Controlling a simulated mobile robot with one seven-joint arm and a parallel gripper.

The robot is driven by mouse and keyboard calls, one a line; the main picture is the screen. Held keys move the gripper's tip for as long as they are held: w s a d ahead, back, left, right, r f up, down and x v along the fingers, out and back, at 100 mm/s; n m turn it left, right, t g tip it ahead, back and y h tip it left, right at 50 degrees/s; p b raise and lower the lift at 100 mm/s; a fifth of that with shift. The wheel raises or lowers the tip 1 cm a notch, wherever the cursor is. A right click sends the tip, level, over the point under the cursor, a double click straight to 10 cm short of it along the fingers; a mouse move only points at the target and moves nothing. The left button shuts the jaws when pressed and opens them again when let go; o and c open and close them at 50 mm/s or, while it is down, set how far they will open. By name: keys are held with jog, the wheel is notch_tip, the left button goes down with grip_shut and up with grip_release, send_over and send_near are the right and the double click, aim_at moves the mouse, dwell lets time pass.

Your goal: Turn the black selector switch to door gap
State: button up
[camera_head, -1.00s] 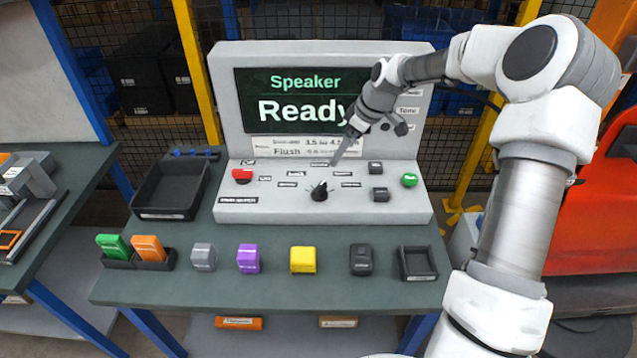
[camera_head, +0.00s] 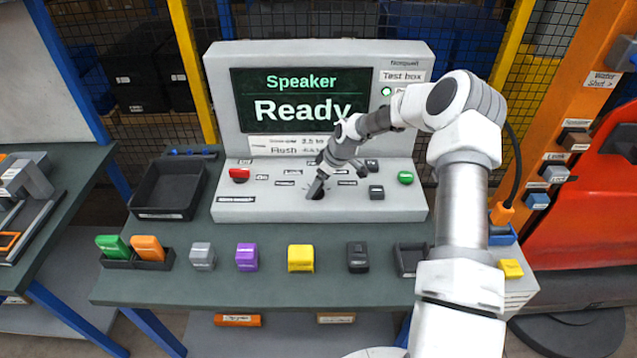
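The black selector switch (camera_head: 316,193) is a small round knob in the middle of the grey test box's sloped control panel (camera_head: 260,211). Its small printed labels are too blurred to read. My gripper (camera_head: 319,184) reaches down from the upper right, with its fingers at the knob and covering part of it. I cannot tell whether the fingers are closed on the knob or which label the knob points to. The screen (camera_head: 290,98) above shows "Speaker" and "Ready", partly covered at the right by my arm.
The panel also carries a red button (camera_head: 239,175), a green button (camera_head: 405,177) and small dark buttons (camera_head: 376,192). A black tray (camera_head: 165,190) stands at the left. Several coloured blocks, including a yellow one (camera_head: 300,258), line the table's front. Free table top lies between blocks and panel.

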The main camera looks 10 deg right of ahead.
jog(key=shift+w+f, duration=0.1)
jog(key=shift+f, duration=0.05)
jog(key=c, duration=1.2)
jog(key=shift+c, duration=0.2)
jog(key=shift+a+f+m+b, duration=0.1)
jog(key=shift+m+b, duration=0.2)
jog(key=shift+b, duration=0.15)
jog(key=shift+f+m+t+h+b, duration=0.1)
jog(key=shift+m+t+h+b, duration=0.3)
jog(key=shift+m+b, duration=0.6)
jog(key=m+h+b, duration=0.1)
jog(key=m+b, duration=0.2)
jog(key=shift+a+t+b, duration=0.15)
jog(key=shift+t+b, duration=0.15)
jog(key=shift+t, duration=0.1)
jog(key=shift+r+m, duration=0.2)
jog(key=shift+m, duration=0.1)
